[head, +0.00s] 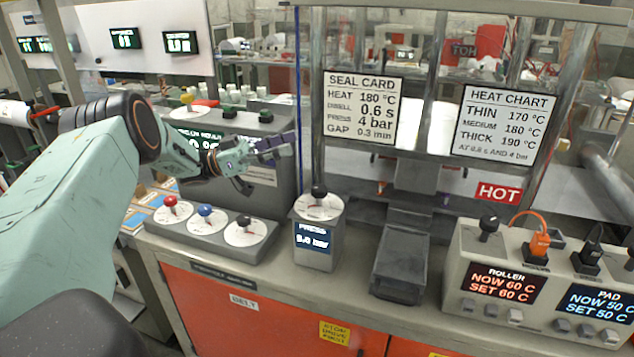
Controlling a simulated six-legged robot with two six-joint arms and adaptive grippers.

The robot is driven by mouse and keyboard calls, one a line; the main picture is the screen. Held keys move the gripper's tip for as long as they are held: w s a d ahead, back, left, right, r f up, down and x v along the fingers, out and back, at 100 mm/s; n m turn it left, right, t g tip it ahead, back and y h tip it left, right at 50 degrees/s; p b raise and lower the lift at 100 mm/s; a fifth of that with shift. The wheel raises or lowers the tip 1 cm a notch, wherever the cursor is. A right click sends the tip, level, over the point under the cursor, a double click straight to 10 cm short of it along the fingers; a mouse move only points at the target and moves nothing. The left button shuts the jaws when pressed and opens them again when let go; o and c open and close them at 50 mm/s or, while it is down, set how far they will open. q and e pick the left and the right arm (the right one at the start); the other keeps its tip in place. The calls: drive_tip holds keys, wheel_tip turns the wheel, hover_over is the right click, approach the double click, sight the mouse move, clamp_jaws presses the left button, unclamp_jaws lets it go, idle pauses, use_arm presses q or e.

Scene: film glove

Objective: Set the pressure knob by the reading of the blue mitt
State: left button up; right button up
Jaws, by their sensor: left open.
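The pressure knob (319,191) is black and stands on a round white dial on top of a small grey unit. The unit's display (313,238) is labelled PRESS and shows a value in bar; its first digit is hard to read. My left gripper (272,152) is open and empty, above and to the left of the knob and apart from it. The seal card (362,108) reads heat 180 °C, dwell 0.6 s, press 4 bar, gap 0.3 mm. I cannot make out a blue mitt. My right gripper is not in view.
A grey box with red, blue and black knobs (205,212) stands left of the pressure unit. A dark tray-like part (400,265) lies to its right, then a heater box (498,282) with ROLLER and PAD displays. A heat chart (505,125) and HOT sign (498,193) hang behind.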

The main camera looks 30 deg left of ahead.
use_arm(q)
drive_tip(key=r+n+t+y, duration=0.2)
drive_tip(key=n+t, duration=0.1)
drive_tip(key=t, duration=0.2)
drive_tip(key=n+t+y+p, duration=0.25)
drive_tip(key=n+y, duration=0.65)
drive_tip(key=y, duration=0.7)
approach(315, 193)
drive_tip(key=w, duration=0.4)
drive_tip(key=shift+a+r+m, duration=0.1)
drive_tip(key=shift+r+m, duration=0.1)
drive_tip(key=shift+m, duration=0.3)
drive_tip(key=shift+w+h, duration=0.15)
drive_tip(key=shift+h, duration=0.15)
drive_tip(key=w, duration=0.2)
drive_tip(key=w+b, duration=0.1)
drive_tip(key=w, duration=0.3)
drive_tip(key=shift+d, duration=0.25)
drive_tip(key=shift+w+a+b, duration=0.1)
drive_tip(key=shift+w+b, duration=0.2)
drive_tip(key=shift+w, duration=0.4)
